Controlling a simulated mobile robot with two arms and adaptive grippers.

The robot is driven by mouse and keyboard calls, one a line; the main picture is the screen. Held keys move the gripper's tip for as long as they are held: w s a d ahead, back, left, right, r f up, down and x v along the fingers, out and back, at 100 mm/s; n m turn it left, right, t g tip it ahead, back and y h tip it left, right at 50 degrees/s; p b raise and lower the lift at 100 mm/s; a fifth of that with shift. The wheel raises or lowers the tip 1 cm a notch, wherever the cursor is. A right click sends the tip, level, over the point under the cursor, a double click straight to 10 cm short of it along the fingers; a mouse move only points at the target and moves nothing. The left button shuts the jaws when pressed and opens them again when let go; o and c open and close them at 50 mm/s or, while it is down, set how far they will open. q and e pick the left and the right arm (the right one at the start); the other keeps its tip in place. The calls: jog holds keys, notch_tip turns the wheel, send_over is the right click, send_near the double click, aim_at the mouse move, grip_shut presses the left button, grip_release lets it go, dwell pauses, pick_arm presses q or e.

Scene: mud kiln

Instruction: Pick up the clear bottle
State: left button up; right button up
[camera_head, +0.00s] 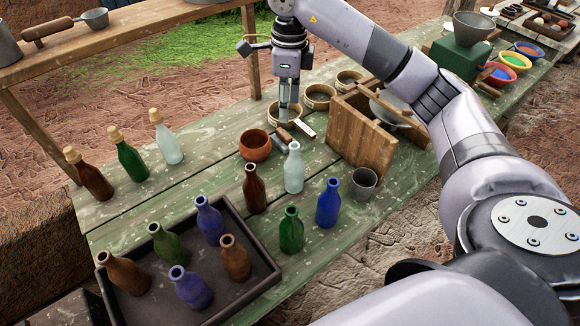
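A clear, whitish bottle (294,170) without a cork stands upright on the green table, right of a brown bottle (254,190) and behind a green bottle (291,231) and a blue bottle (328,203). A second clear bottle (168,145), with a cork, stands at the left in a row with corked green (131,158) and brown (91,177) bottles. My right gripper (289,119) points down behind the uncorked clear bottle, near the small round bowls. Its fingers look close together, but their opening cannot be made out. No bottle shows in it. My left gripper is not in view.
A dark tray (262,277) with several bottles lies at the front. A terracotta bowl (256,147), hand tools (304,129), a metal cup (363,184) and a wooden box (358,140) stand near the clear bottle. A wooden shelf (130,40) spans the upper left.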

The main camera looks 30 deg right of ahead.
notch_tip(320, 180, down, 17)
jog(key=d+p, duration=0.2)
jog(key=p, duration=0.3)
jog(key=shift+p, duration=0.35)
jog(key=shift+r, duration=0.1)
jog(key=shift+c, duration=0.5)
grip_shut()
